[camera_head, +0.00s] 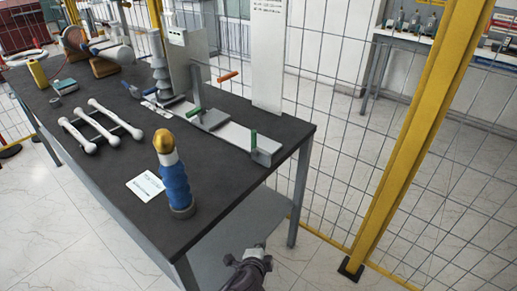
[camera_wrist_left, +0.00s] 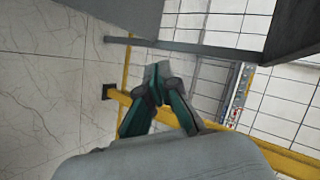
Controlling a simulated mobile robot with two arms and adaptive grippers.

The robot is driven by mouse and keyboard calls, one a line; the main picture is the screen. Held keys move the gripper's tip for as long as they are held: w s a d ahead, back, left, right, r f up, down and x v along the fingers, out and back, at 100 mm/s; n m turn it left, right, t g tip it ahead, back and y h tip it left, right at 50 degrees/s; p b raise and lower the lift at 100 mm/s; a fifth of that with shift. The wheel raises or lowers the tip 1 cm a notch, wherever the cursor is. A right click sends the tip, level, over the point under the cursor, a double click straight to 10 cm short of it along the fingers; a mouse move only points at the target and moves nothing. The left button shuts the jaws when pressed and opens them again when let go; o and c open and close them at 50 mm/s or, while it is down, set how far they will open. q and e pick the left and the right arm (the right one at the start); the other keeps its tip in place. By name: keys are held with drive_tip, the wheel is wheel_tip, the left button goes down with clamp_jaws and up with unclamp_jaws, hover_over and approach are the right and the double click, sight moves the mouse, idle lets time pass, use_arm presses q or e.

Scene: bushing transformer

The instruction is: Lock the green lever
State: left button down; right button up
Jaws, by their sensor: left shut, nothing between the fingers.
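A small upright green lever (camera_head: 253,140) stands at the near right end of a grey metal rail (camera_head: 228,133) on the dark table. Another green-tipped part (camera_head: 197,110) shows further left along the same rail. My left gripper (camera_head: 258,251) is at the bottom of the head view, beyond and below the table's near right edge, well apart from the lever. In the left wrist view its fingers (camera_wrist_left: 157,75) are shut with nothing between them, over the floor. No lever shows in the left wrist view. My right gripper is in neither view.
A blue bushing with a gold top (camera_head: 175,180) stands near the table's front, beside a white card (camera_head: 146,186). White rods (camera_head: 92,125) lie further left. An orange handle (camera_head: 227,76) sticks out behind the rail. A wire fence and yellow post (camera_head: 410,150) stand right of the table (camera_head: 225,185).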

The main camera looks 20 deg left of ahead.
use_arm(q)
wheel_tip(320, 180, up, 27)
drive_tip(key=w+m+t+y, duration=0.1)
drive_tip(key=w+t+y, duration=0.1)
drive_tip(key=t, duration=0.3)
drive_tip(key=shift+w+t+y+b, duration=0.35)
drive_tip(key=shift+t+y+b, duration=0.05)
drive_tip(key=shift+y+b, duration=0.1)
drive_tip(key=shift+w, duration=0.1)
drive_tip(key=p, duration=0.1)
approach(254, 144)
drive_tip(key=w+d+r, duration=0.2)
drive_tip(key=w+d, duration=0.1)
drive_tip(key=w, duration=0.1)
drive_tip(key=shift+w+a+f+p, duration=0.2)
drive_tip(key=shift+w+a+p, duration=0.45)
drive_tip(key=shift+w+a, duration=1.05)
drive_tip(key=shift+a, duration=0.1)
